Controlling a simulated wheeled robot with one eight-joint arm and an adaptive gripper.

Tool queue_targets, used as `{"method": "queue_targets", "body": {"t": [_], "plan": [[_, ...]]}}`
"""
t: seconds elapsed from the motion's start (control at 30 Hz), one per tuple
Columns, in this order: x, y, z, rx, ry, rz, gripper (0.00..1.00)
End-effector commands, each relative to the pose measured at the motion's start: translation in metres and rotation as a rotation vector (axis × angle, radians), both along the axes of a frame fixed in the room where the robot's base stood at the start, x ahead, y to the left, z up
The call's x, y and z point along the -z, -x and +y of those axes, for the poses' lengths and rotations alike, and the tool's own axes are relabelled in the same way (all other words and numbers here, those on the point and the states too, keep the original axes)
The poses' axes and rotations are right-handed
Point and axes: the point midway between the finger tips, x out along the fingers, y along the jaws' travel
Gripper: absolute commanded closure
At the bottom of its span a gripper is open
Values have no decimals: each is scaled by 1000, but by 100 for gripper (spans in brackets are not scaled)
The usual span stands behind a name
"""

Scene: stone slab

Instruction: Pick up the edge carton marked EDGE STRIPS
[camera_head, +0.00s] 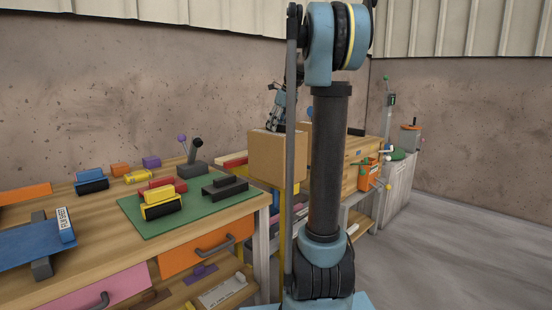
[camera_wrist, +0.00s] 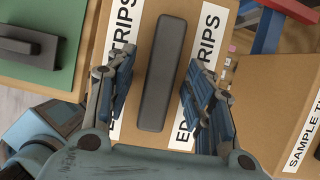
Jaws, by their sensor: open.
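The edge carton (camera_head: 277,157) is a tan box beyond the near bench in the head view. In the wrist view its top (camera_wrist: 122,22) carries white labels reading partly "EDGE STRIPS", with a dark grey bar-shaped handle (camera_wrist: 165,75) between them. My gripper (camera_wrist: 160,65) is open, with one finger on each side of the handle. Gaps show between the fingers and the handle. In the head view my gripper (camera_head: 274,124) is over the carton's top. My arm hides the carton's right side, and its support cannot be made out.
A tan box (camera_wrist: 270,85) labelled "SAMPLE T..." is right of the carton in the wrist view. The near bench (camera_head: 105,250) holds a green mat (camera_head: 150,222) with coloured tools and blocks. An orange container (camera_head: 368,173) is at the far bench. Grey floor (camera_head: 450,240) is clear at right.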

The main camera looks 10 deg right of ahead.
Motion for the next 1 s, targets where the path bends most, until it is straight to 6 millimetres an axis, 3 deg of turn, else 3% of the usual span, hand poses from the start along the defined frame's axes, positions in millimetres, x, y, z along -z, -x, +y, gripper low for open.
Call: {"method": "queue_targets", "body": {"t": [0.17, 0.4, 0.83, 1.0], "plan": [[0, 0, 0, 0, 0, 0, 52], [0, 0, 0, 0, 0, 0, 100], [-1, 0, 0, 0, -1, 1, 100], [-14, 0, 0, 0, 0, 0, 100]]}}
